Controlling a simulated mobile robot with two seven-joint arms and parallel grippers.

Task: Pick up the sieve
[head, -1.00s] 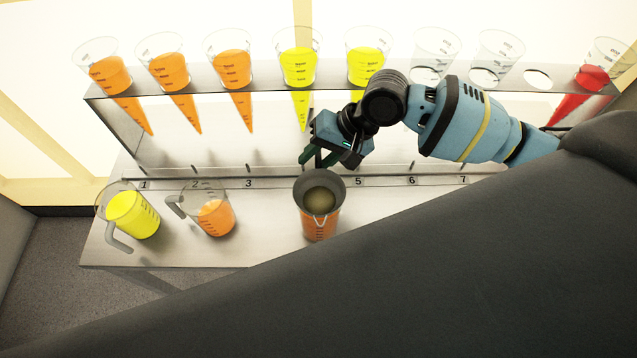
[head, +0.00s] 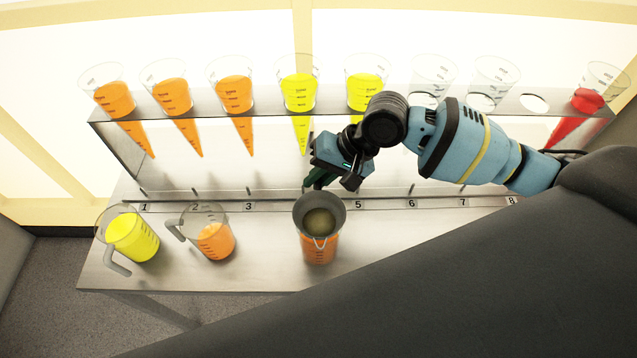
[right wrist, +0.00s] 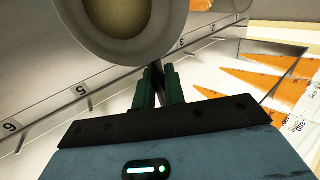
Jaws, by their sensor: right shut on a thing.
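The sieve (head: 319,212) is a dark grey round bowl with a pale mesh bottom. It sits over the mouth of a jug of orange juice (head: 319,254) near label 4 on the steel shelf. My right gripper (head: 314,184) is just behind the sieve. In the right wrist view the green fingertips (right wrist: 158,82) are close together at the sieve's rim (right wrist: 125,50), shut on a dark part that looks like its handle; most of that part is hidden. My left gripper is not in view.
A yellow-juice jug (head: 133,238) and another orange-juice jug (head: 212,239) stand to the left on the steel shelf (head: 260,270). Above, a rack (head: 210,117) holds several cones, orange, yellow, empty and red, with one empty hole. My arm passes close to the rack's right part.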

